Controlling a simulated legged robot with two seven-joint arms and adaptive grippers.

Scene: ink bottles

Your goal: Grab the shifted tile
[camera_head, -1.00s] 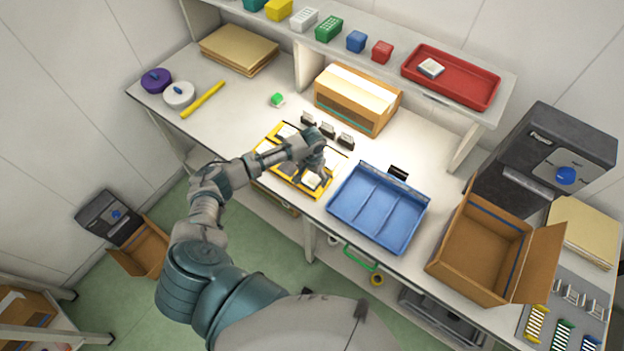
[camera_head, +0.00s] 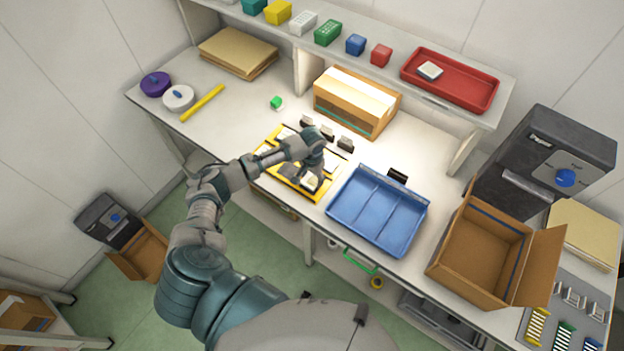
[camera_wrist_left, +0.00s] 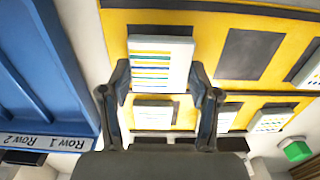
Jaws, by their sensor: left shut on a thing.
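In the left wrist view, a white tile with green, yellow and blue stripes (camera_wrist_left: 160,66) sits between the two fingers of my left gripper (camera_wrist_left: 160,84). The left gripper is shut on this tile. In the head view, my left gripper (camera_head: 303,180) is over the right end of the yellow-framed board (camera_head: 276,172) and hides much of it. In the left wrist view, the board's yellow surface (camera_wrist_left: 205,50) shows another striped tile (camera_wrist_left: 154,115) and a dark empty slot (camera_wrist_left: 245,54). My right gripper is not in view.
A blue divided tray (camera_head: 378,208) is close on the board's right. Small dark holders (camera_head: 326,132) and a cardboard box (camera_head: 357,102) stand behind it. An open carton (camera_head: 487,245) stands further right.

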